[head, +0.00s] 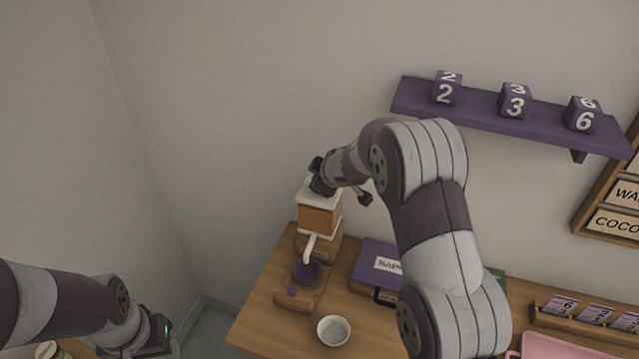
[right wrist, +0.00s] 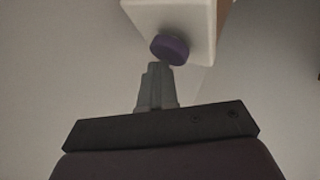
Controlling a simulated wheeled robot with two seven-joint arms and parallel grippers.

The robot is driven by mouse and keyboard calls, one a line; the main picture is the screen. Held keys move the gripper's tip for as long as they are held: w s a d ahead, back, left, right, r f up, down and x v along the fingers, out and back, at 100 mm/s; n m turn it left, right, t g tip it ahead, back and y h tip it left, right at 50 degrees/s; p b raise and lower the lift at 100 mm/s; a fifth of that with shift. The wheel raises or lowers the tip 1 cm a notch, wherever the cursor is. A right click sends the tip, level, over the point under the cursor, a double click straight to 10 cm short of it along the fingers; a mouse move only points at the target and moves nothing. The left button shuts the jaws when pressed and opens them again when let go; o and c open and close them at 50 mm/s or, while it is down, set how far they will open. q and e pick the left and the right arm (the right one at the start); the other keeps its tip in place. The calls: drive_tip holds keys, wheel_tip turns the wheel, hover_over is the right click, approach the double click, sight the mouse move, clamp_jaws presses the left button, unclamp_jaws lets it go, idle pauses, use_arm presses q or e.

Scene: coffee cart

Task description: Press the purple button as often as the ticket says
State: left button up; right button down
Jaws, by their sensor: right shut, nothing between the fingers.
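The purple button (right wrist: 170,49) shows in the right wrist view on the white top part of the grinder. In the head view the grinder (head: 320,219) is an orange and white box on a wooden stand; my arm hides the button there. My right gripper (right wrist: 156,76) is shut and empty, its fingertips right at the button's edge. I cannot tell whether they touch it. Several cards (head: 595,313) with a 6, a 2 and a 3 stand in a wooden rack at right; which is the ticket is unclear. My left gripper (head: 155,340) is low at left, its fingers unclear.
A purple shelf (head: 480,117) holds number cubes. A pink tray (head: 560,348) is at lower right.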

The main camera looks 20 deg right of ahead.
drive_tip(key=shift+f+b, duration=0.35)
drive_tip(key=shift+f, duration=0.1)
drive_tip(key=shift+r, duration=0.1)
idle(0.4)
drive_tip(key=shift+r+p, duration=1.15)
drive_tip(key=shift+p, duration=0.25)
wheel_tip(320, 180, up, 5)
drive_tip(key=p, duration=0.5)
idle(1.7)
